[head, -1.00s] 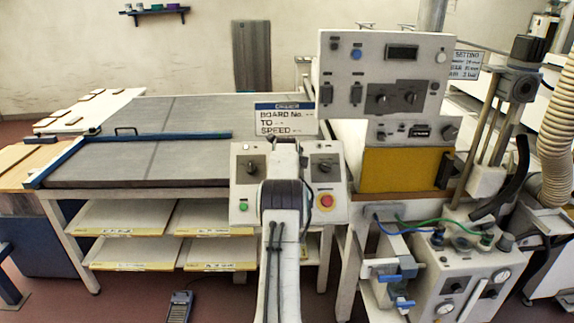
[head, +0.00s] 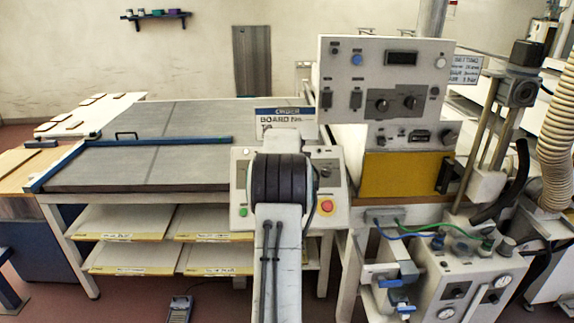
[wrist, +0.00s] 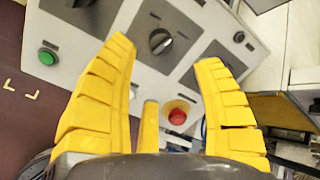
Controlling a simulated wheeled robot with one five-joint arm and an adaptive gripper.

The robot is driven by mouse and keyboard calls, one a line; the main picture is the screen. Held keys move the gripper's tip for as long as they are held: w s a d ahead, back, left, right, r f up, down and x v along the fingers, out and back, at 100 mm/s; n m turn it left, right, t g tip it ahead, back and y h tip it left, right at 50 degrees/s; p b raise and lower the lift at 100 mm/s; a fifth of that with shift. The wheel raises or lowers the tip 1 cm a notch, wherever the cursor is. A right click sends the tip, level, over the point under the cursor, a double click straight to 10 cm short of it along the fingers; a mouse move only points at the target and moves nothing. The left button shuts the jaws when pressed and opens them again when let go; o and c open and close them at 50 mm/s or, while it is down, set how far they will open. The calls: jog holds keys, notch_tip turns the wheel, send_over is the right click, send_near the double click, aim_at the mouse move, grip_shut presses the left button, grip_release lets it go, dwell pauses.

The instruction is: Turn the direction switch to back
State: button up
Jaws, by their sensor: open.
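A pale control box (head: 241,212) stands at the table's front right corner, partly hidden behind my arm in the head view. In the wrist view a dark rotary knob (wrist: 160,40) on a grey plate lies just beyond and between my fingertips. Labels are too small to read, so I cannot tell which is the direction switch. My yellow gripper (wrist: 166,54) is open and empty, apart from the knob. My arm hides it in the head view.
A green button (wrist: 47,57) lies left of the fingers, and a red button (wrist: 177,116) sits low between them. A taller panel (head: 385,80) with knobs stands behind right. A flat grey table (head: 150,160) extends left.

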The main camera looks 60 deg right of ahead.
jog(key=shift+s+a+r, duration=0.15)
jog(key=shift+a+r, duration=0.2)
